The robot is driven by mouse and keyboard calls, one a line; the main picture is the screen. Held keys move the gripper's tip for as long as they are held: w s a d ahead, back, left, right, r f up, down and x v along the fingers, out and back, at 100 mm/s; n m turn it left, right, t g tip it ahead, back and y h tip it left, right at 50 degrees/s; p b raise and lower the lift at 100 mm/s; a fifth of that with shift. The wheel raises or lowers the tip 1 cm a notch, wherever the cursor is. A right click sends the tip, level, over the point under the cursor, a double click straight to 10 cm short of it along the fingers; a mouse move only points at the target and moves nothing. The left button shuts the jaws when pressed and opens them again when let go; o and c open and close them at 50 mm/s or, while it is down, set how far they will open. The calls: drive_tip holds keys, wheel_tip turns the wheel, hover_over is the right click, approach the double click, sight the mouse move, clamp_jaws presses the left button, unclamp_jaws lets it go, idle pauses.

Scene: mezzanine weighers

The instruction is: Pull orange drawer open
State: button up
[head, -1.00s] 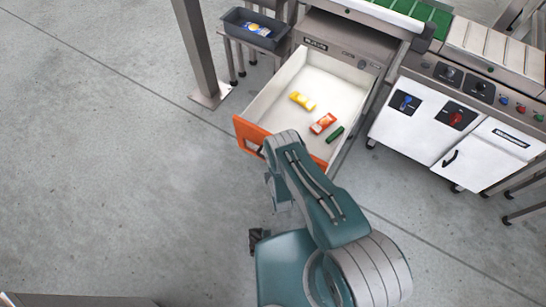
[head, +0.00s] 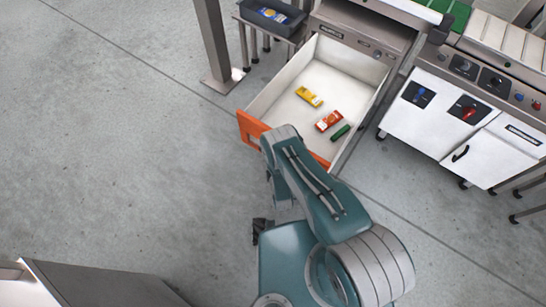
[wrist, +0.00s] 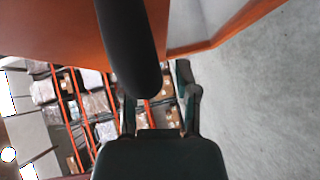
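Whether the fingers are closed on the panel is not clear.
A dark tray (head: 270,18) with small items stands on a stand behind left. A metal post (head: 213,45) rises left of the drawer. A white control cabinet (head: 440,115) stands at right. The floor (head: 130,150) to the left is clear. A grey surface (head: 90,285) lies at lower left.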

drive_tip(key=shift+w+r, duration=0.1)
drive_tip(key=v, duration=1.2)
drive_tip(key=shift+a, duration=0.1)
